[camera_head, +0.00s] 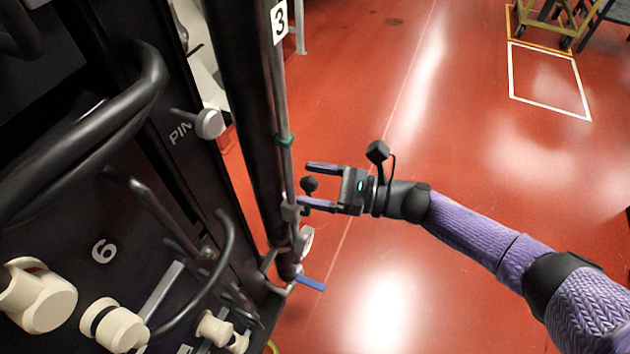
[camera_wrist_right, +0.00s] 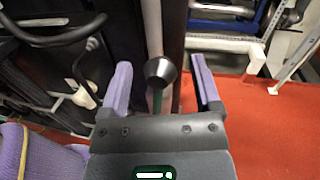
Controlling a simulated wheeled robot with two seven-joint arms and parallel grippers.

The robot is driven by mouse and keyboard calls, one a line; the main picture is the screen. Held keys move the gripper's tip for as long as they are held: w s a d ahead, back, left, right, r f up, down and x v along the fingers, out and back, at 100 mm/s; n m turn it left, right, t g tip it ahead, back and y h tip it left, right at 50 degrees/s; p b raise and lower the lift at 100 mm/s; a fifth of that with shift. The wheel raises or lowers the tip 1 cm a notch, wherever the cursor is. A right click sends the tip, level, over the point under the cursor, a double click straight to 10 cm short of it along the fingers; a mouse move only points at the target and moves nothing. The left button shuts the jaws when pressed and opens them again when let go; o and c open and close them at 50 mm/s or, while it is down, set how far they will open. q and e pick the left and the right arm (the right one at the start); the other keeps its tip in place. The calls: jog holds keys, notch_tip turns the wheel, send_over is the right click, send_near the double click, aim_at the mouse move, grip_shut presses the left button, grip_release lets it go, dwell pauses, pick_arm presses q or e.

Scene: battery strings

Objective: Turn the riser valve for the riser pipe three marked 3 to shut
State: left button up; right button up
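The riser pipe three (camera_head: 276,95) is a thin grey pipe with a white label marked 3 (camera_head: 279,22) near its top and a green band (camera_head: 284,140) lower down. A small black knob (camera_head: 310,184) stands out beside it, above a grey fitting (camera_head: 291,210). My right gripper (camera_head: 304,187) is open, with one finger above the knob and one below. In the right wrist view the black cone-shaped knob (camera_wrist_right: 160,71) shows between the two purple fingers, with gaps at both sides. I cannot tell which way the valve is set. My left gripper is not in view.
A round gauge (camera_head: 307,241) and a blue lever (camera_head: 311,284) sit lower on the pipework. The dark rack at left carries black hoses (camera_head: 90,130), cream knobs (camera_head: 122,328) and a 6 label (camera_head: 103,250).

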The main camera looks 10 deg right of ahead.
jog(key=p+v, duration=0.1)
jog(key=v, duration=0.9)
